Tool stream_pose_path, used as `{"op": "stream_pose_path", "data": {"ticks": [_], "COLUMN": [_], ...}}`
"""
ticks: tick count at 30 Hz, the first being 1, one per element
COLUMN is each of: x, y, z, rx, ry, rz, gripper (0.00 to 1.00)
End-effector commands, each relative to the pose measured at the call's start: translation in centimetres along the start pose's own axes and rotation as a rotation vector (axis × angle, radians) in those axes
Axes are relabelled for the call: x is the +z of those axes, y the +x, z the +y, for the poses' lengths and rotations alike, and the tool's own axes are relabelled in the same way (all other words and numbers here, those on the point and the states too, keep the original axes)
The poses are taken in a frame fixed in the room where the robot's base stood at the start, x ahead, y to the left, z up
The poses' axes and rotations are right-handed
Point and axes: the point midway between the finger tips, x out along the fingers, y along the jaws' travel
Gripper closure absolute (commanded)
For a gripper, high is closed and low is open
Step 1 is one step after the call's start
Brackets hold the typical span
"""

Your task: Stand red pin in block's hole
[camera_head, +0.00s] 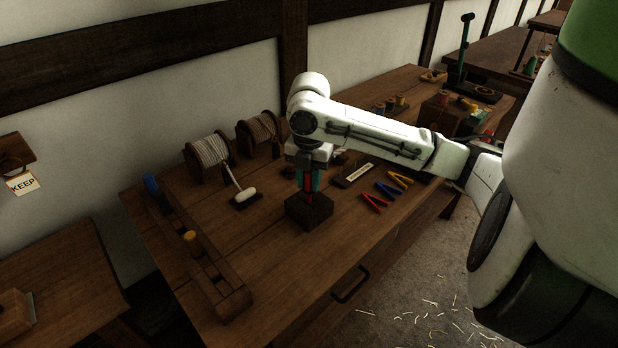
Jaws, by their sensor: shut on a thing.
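My gripper (309,181) points straight down over the wooden block (309,213) on the workbench. It is shut on the red pin (308,186), which shows as a red strip between the teal fingers. The pin looks upright, with its lower end at the top of the block. The hole is hidden by the pin and fingers, so I cannot tell how deep the pin sits in it.
A wooden rack (205,265) with a blue-topped peg and a yellow-topped peg stands to the left. Two rope spools (210,153) stand behind. Red, blue and yellow V-shaped tools (386,190) lie to the right. The bench's front middle is clear.

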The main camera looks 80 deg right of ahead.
Motion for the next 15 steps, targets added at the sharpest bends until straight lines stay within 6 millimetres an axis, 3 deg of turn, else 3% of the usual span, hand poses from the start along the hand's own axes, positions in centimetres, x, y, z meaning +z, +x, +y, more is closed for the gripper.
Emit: {"op": "stream_pose_path", "data": {"ticks": [15], "x": [0.0], "y": [1.5], "z": [0.0], "rx": [0.000], "ry": [0.001], "rz": [0.000], "gripper": [1.00]}}
